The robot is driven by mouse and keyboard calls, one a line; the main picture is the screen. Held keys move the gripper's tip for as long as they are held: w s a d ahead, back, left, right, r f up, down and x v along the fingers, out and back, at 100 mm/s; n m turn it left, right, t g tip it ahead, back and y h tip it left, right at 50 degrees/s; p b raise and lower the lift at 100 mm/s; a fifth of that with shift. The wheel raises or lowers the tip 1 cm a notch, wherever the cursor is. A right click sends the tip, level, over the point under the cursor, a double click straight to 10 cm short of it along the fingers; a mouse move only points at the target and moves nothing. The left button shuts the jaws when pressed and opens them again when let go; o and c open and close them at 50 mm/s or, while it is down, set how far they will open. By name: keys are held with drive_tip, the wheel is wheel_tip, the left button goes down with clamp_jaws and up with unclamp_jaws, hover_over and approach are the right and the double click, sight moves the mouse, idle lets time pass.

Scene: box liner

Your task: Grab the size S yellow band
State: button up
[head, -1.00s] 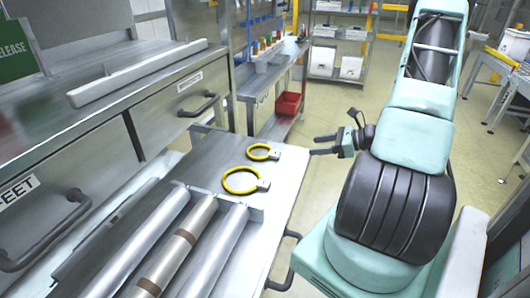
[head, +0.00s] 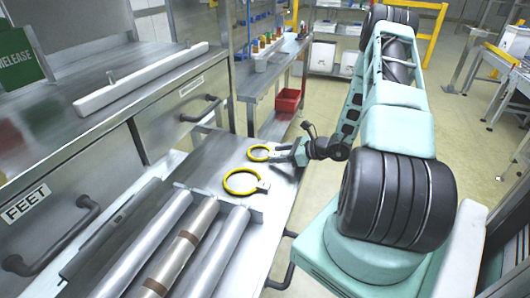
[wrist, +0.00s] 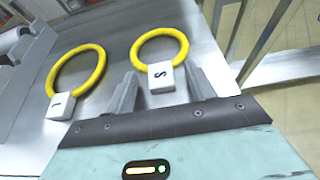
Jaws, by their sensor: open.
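The size S yellow band (wrist: 185,37) is the smaller ring, with a white tag (wrist: 161,77) marked S. It lies on the metal tabletop and also shows in the head view (head: 258,147), its tag hidden there by my gripper. My gripper (wrist: 160,85) is open, with its two grey fingers on either side of the tag; I cannot tell whether they touch it. In the head view my gripper (head: 277,156) is right beside the band. A larger yellow band (head: 228,190) lies nearer, and its tag (wrist: 61,106) shows to the left in the wrist view.
Several metal and brown-banded rolls (head: 181,250) lie at the near end of the table. Drawers (head: 182,118) with protruding handles stand along the left. A red bin (head: 289,100) sits beyond the table. Open floor lies to the right.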

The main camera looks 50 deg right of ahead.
drive_tip(key=shift+w, duration=0.15)
drive_tip(key=c, duration=1.1)
drive_tip(key=shift+o, duration=0.2)
